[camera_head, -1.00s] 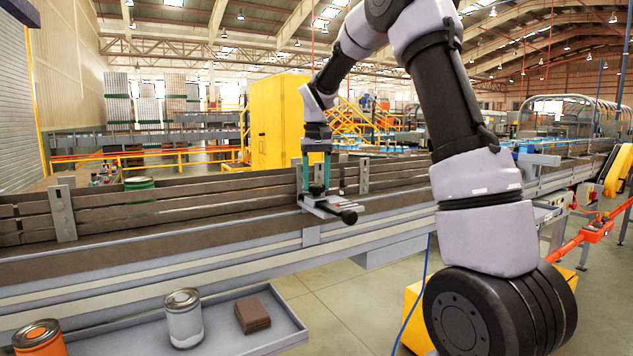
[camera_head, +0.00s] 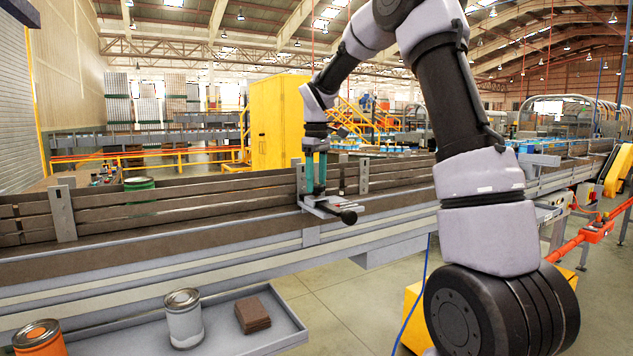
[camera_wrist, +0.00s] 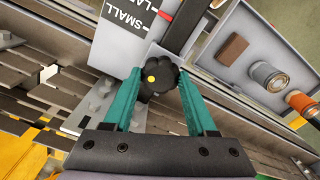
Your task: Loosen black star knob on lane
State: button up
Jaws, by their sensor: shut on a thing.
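The black star knob (camera_wrist: 159,80) has a yellow dot on its top and sits on a grey bracket on the lane's side. My gripper (camera_wrist: 160,88) has teal fingers, one on each side of the knob, and is shut on it. A plate marked "SMALL" and partly "LA" (camera_wrist: 128,32), with a red mark, lies beside the knob in the wrist view.
A dark bar with a round black end (camera_head: 348,217) juts from the bracket toward the front. Brown slatted rails (camera_head: 180,203) run along the lane. A grey tray (camera_head: 285,325) below holds a silver can (camera_head: 184,318), an orange can (camera_head: 40,340) and brown pads (camera_head: 252,314). A green can (camera_head: 140,183) stands behind the rails.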

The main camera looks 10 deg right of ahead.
aim_at(317, 184)
jog(key=shift+f+n, duration=0.15)
jog(key=shift+n, duration=1.75)
jog(key=shift+s, duration=0.1)
jog(key=shift+f, duration=0.1)
jog(key=o, duration=1.4)
jog(key=shift+c, duration=0.2)
jog(key=shift+r, duration=0.2)
notch_tip(317, 184, up, 11)
jog(key=shift+f, duration=0.2)
